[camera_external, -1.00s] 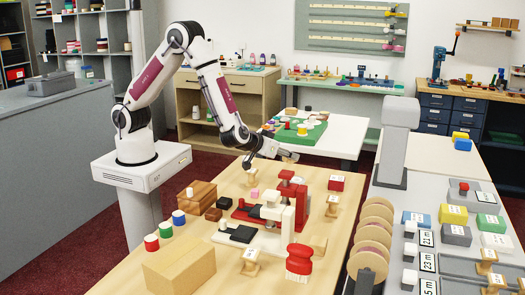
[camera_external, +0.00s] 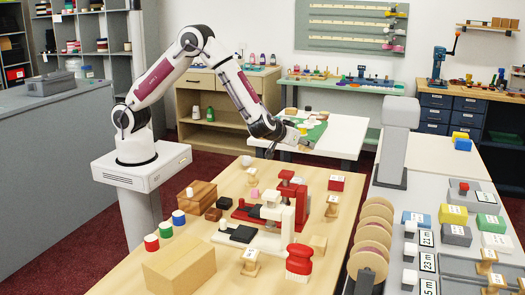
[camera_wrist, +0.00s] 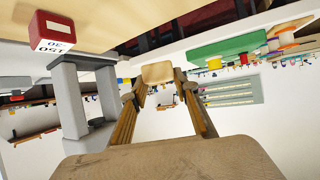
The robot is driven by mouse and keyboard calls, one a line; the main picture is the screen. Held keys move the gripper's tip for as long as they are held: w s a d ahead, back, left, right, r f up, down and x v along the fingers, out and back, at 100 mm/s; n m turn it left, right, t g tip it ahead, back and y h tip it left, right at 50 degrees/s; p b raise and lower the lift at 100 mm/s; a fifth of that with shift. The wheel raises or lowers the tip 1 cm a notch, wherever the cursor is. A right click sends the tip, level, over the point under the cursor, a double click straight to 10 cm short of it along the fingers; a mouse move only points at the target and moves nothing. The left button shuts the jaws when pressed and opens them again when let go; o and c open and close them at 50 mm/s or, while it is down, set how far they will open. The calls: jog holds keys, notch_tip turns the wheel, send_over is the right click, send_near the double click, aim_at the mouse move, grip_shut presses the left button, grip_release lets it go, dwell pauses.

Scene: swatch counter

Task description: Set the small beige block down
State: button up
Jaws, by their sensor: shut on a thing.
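A small beige block (camera_wrist: 157,73) sits between the tips of my gripper (camera_wrist: 158,84) in the wrist view. The two fingers reach up from the lower middle and close on its sides. In the external view my gripper (camera_external: 305,141) is raised past the far end of the wooden table (camera_external: 345,195), near the white side table. The block is too small there to make out clearly.
The wooden table holds a red press (camera_external: 288,190), a white press (camera_external: 272,218), small wooden stands and a red block (camera_external: 336,183), also in the wrist view (camera_wrist: 52,29). Beyond stands a white table (camera_external: 345,130) with a green board. A grey post (camera_external: 396,135) stands right.

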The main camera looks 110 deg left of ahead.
jog(key=shift+f, duration=3.1)
jog(key=shift+f, duration=0.1)
jog(key=shift+f, duration=1.8)
jog(key=shift+f, duration=0.1)
jog(key=o, duration=1.2)
jog(key=shift+c, duration=0.2)
